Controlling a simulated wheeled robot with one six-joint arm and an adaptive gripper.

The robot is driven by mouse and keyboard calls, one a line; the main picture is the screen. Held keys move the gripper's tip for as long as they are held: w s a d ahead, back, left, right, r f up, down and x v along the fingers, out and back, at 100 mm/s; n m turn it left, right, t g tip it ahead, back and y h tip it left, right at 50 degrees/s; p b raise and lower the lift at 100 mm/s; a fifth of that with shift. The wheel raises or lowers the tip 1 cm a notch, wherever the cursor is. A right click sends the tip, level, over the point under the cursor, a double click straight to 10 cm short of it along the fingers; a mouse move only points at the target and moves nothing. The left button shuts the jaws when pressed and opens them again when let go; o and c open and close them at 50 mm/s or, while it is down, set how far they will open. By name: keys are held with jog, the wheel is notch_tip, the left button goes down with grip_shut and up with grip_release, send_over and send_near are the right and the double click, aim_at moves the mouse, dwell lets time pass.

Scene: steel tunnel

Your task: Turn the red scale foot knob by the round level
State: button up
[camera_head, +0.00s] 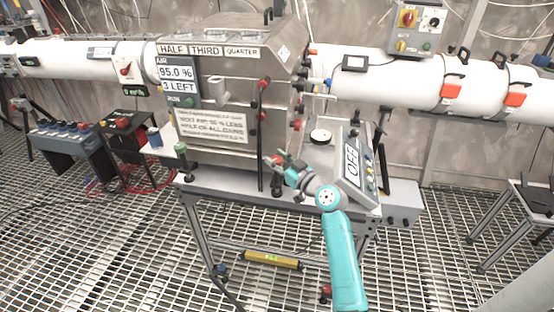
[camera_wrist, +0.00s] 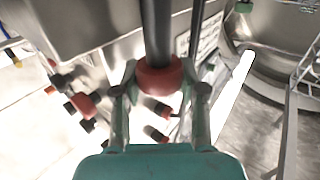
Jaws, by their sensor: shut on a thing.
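My gripper (camera_head: 278,162) is at the front right of the steel box, at the table's height. In the wrist view its two fingers (camera_wrist: 160,90) are closed around a red knob (camera_wrist: 160,76) at the end of a black rod. Another red foot-like part (camera_head: 326,290) shows low down beside my arm.
The steel box (camera_head: 225,75) stands close to the gripper, with black rods and red knobs (camera_head: 297,124) on its right side. A white pipe (camera_head: 390,75) runs behind. A yellow bar (camera_head: 272,260) lies below the table (camera_head: 235,186). Grating floor is clear at the left front.

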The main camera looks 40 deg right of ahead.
jog(key=o, duration=1.2)
jog(key=shift+c, duration=0.2)
jog(key=shift+s, duration=0.1)
jog(key=s, duration=1.2)
